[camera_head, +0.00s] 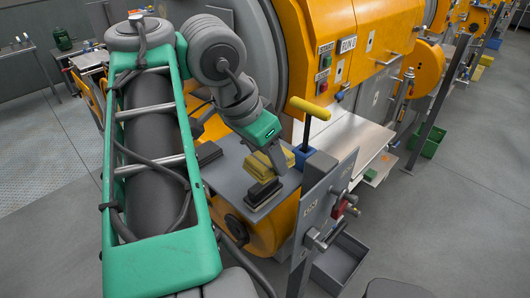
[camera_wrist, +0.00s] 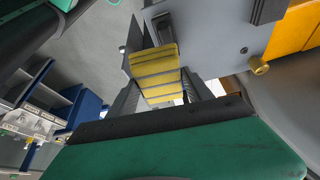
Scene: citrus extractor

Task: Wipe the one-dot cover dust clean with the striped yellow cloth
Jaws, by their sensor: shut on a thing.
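My gripper (camera_head: 278,163) is shut on the striped yellow cloth (camera_wrist: 155,72), which looks like a thick pad with grey stripes. In the wrist view the cloth lies between the two fingers. In the head view the cloth (camera_head: 258,166) shows yellow beside the fingers, above a small grey table; I cannot tell if it touches anything below. I cannot pick out the one-dot cover or its dust in either view.
A dark block with a yellowish edge (camera_head: 263,192) lies on the grey table (camera_head: 226,178), with a dark pad (camera_head: 208,153) further back. A blue holder with a yellow-handled tool (camera_head: 309,108) stands just right. A grey labelled panel (camera_head: 318,208) rises in front. The orange machine (camera_head: 290,35) is behind.

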